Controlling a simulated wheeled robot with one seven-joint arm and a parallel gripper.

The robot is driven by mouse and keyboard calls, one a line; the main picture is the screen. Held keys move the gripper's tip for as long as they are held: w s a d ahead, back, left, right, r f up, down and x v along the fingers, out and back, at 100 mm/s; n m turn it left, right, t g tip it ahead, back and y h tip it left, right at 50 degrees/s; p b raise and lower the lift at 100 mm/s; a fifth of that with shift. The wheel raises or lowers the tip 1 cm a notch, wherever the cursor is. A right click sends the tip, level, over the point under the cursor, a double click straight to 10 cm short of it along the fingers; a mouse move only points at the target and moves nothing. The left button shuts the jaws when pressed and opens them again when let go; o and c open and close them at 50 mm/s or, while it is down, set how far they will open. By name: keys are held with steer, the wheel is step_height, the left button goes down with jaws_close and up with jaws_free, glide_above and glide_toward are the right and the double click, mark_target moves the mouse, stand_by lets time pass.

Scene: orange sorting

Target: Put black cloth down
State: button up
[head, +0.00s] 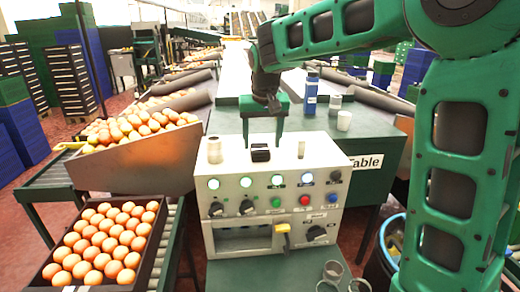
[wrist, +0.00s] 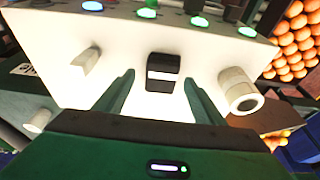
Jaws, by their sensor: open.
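A small black object (head: 260,152) lies on the white top of the control box (head: 228,172). It may be the folded black cloth, but I cannot tell for sure. In the wrist view, the black object (wrist: 163,72) has a pale stripe across it. My gripper (head: 264,138) is open and points down over the box top. In the wrist view, the fingers of my gripper (wrist: 159,82) stand on either side of the black object, with clear gaps. They do not hold it.
A pale cylinder (head: 214,150) stands on the box top, left of the black object. A blue bottle (head: 310,95) and a white cup (head: 344,120) stand on the green table (head: 385,140) behind. An orange-filled crate (head: 48,271) is at the front left.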

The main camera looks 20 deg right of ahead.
steer(key=d+v, duration=0.1)
steer(key=v, duration=0.7)
steer(key=s+d+f+m+g, duration=0.1)
steer(key=s+d+f, duration=0.2)
steer(key=s+d, duration=0.45)
steer(key=s+d+f+m+g, duration=0.1)
steer(key=s+d+f, duration=0.3)
steer(key=s+d, duration=0.3)
steer(key=s+d+f+m, duration=0.1)
steer(key=s+f, duration=0.4)
steer(key=s, duration=0.5)
steer(key=s+d+f+m+g+y, duration=0.1)
steer(key=s+f, duration=0.4)
steer(key=s, duration=0.6)
steer(key=shift+s+d+f, duration=0.2)
steer(key=shift+s+f, duration=0.05)
steer(key=shift+s, duration=0.05)
steer(key=shift+w+g, duration=0.15)
steer(key=shift+g, duration=0.15)
steer(key=shift+w+f, duration=0.2)
steer(key=shift+w, duration=0.3)
